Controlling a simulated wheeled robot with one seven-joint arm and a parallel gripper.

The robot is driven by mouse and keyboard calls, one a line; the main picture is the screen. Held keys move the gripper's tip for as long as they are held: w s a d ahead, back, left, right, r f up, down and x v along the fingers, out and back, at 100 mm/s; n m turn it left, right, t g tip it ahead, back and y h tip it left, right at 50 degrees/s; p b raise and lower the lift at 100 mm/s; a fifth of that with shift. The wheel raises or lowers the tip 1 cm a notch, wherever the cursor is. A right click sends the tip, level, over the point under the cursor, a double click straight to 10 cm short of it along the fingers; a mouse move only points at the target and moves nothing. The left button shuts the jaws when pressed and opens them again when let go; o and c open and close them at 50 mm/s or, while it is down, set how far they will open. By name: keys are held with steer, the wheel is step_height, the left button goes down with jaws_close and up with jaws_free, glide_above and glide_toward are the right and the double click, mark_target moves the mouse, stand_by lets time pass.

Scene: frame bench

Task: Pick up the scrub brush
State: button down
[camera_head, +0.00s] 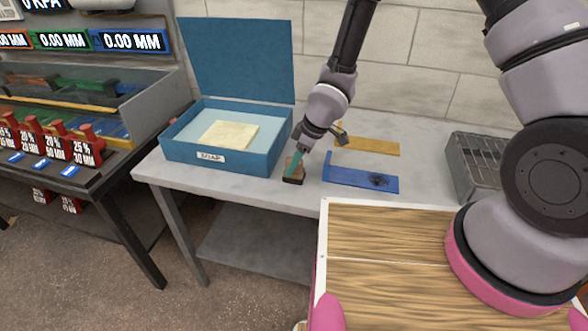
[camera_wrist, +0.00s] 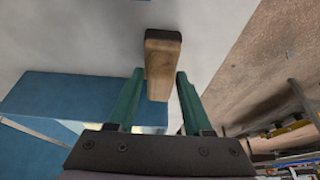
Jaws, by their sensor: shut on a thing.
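The scrub brush (camera_head: 293,179) is a small wooden block with a dark end, at the front part of the grey bench, just right of the blue box. My gripper (camera_head: 294,164) comes down on it from above with green fingers. In the wrist view, the brush (camera_wrist: 163,62) stands between the two green fingers of my gripper (camera_wrist: 159,76), which are shut on it. Its dark end points away from the gripper. I cannot tell whether the dark underside touches the bench top.
An open blue box (camera_head: 222,158) with a pale yellow sheet (camera_head: 229,134) stands left of the brush. A blue bracket (camera_head: 350,180) and a yellow bracket (camera_head: 372,147) lie to the right. A grey wire basket (camera_head: 470,180) is farther right. The bench's front edge is close.

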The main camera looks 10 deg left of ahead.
step_height(320, 180, up, 10)
stand_by(0.6)
